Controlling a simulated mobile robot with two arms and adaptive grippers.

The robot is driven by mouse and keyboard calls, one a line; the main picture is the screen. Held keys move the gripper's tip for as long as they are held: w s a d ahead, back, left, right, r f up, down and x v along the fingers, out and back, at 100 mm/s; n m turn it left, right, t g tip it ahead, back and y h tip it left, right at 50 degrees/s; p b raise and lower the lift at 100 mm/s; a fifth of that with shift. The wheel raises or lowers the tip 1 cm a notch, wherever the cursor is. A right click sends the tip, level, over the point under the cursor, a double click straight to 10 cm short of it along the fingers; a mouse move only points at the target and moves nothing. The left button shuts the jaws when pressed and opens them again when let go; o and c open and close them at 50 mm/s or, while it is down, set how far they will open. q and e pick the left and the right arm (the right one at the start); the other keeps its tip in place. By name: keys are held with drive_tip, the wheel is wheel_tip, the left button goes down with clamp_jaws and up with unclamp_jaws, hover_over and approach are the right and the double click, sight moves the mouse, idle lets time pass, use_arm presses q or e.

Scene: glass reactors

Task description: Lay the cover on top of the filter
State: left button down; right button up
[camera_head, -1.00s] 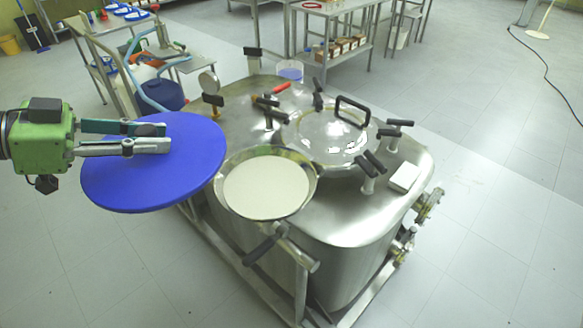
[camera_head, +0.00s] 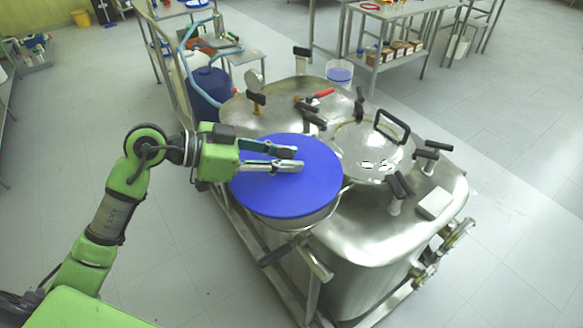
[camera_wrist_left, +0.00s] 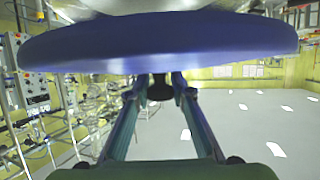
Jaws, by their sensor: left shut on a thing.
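The cover is a round blue disc (camera_head: 300,185); it also fills the top of the left wrist view (camera_wrist_left: 160,42). My left gripper (camera_head: 295,160) is shut on the cover and reaches it from the left. The filter is a round metal pan (camera_head: 325,216) at the near left corner of the steel reactor. The cover lies over the filter in the head view and hides its pale inside. A part of the pan's rim shows below the cover's lower right edge. I cannot tell whether cover and pan touch. My right gripper is not in view.
The steel reactor (camera_head: 350,245) has a domed hatch (camera_head: 365,150) with a black handle, several black-handled clamps and a small white block (camera_head: 434,203) on top. A blue drum (camera_head: 208,92) stands behind it. The floor at the right is clear.

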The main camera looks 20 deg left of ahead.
sight(290, 175)
use_arm(q)
drive_tip(key=shift+w+d+f, duration=0.15)
drive_tip(key=shift+d+f, duration=0.15)
drive_tip(key=shift+f, duration=0.2)
drive_tip(key=shift+w+d+f+p, duration=0.15)
drive_tip(key=shift+f+p, duration=0.25)
drive_tip(key=shift+f, duration=1.4)
drive_tip(key=c, duration=2.2)
unclamp_jaws()
drive_tip(key=shift+f, duration=0.15)
drive_tip(key=o, duration=0.4)
